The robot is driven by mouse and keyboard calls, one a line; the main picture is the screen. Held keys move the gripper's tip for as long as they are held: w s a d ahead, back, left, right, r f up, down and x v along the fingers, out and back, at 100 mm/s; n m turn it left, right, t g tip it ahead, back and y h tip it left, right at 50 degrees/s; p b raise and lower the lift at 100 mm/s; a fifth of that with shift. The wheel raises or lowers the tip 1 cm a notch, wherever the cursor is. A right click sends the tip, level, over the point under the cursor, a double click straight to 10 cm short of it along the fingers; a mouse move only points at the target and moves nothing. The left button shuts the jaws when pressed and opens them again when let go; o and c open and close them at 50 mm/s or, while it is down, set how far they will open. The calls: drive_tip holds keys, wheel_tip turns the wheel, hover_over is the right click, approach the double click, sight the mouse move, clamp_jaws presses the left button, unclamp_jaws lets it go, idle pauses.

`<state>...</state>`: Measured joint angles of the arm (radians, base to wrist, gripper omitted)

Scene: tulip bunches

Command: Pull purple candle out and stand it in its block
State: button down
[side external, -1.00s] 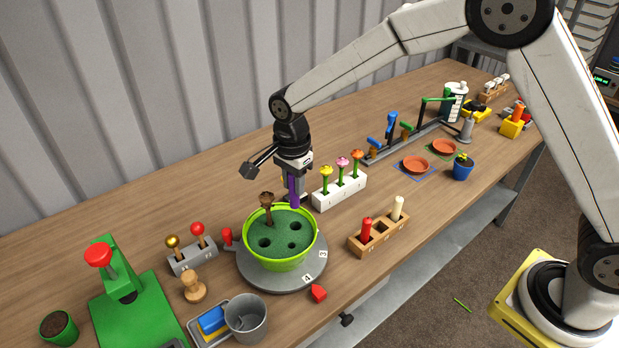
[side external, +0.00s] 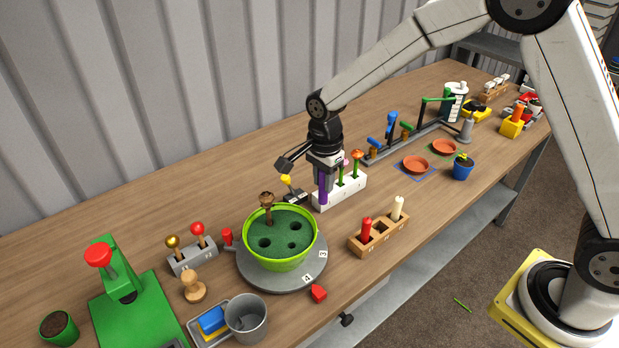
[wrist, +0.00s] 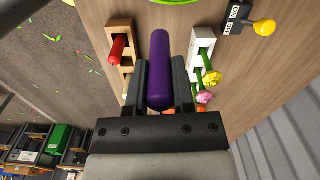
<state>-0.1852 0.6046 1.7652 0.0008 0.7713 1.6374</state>
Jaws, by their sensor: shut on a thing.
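The purple candle (side external: 323,187) hangs upright in my gripper (side external: 323,178), which is shut on it. In the side view it is in front of the white block's left end; I cannot tell its height above the table. The candle also fills the middle of the wrist view (wrist: 160,70) between the fingers (wrist: 158,90). The wooden block (side external: 378,238) stands to the right and nearer the camera, with a red candle (side external: 366,229) and a cream candle (side external: 397,207) in it and an empty hole between them. The green pot (side external: 283,262) has several open holes.
A brown knobbed stick (side external: 267,208) stands in the pot on a grey turntable (side external: 268,282). The white block (side external: 350,190) holds flower-topped sticks, partly hidden by my gripper. A yellow-knobbed switch (side external: 287,181) stands behind. Bare table lies between the white and wooden blocks.

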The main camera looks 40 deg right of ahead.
drive_tip(key=s+d+f+m, duration=0.2)
drive_tip(key=s+d, duration=0.6)
drive_tip(key=d, duration=0.4)
drive_tip(key=shift+f, duration=0.4)
drive_tip(key=shift+f, duration=0.2)
drive_tip(key=shift+f, duration=2.65)
drive_tip(key=shift+f, duration=2)
drive_tip(key=shift+c, duration=1.9)
unclamp_jaws()
drive_tip(key=shift+r, duration=0.1)
